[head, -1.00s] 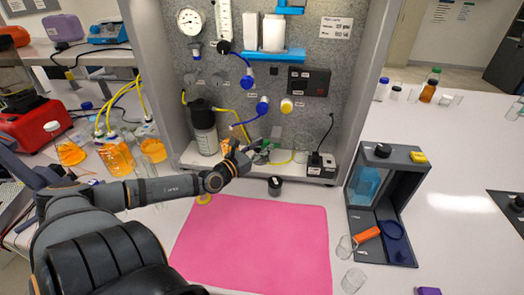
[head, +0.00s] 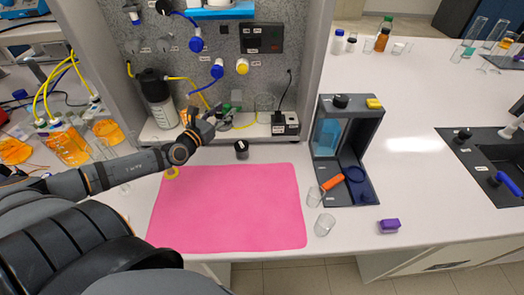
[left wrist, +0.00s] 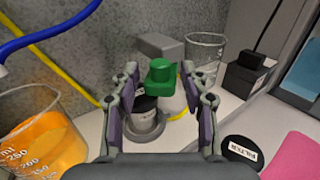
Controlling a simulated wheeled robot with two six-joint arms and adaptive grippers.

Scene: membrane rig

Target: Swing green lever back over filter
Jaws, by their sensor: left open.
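The green lever (left wrist: 160,78), a green knob on a green block, is between my left fingertips in the left wrist view. It looks apart from both fingers. A small black-and-grey cylinder (left wrist: 145,115) in a grey ring stands just below it. Whether the lever is directly over this cylinder I cannot tell. My left gripper (left wrist: 158,95) is open and empty around the lever; in the head view it (head: 208,117) is at the rig's base shelf. A round black piece labelled FILTER (left wrist: 242,150) sits to the right; it also shows in the head view (head: 242,149). My right gripper is not in view.
An orange-filled beaker (left wrist: 45,140) stands close left of the gripper. A clear beaker (left wrist: 205,58) and a black box (left wrist: 247,72) stand behind right. A pink mat (head: 228,210) lies bare in front. A grey open-fronted box (head: 345,150) stands to the right.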

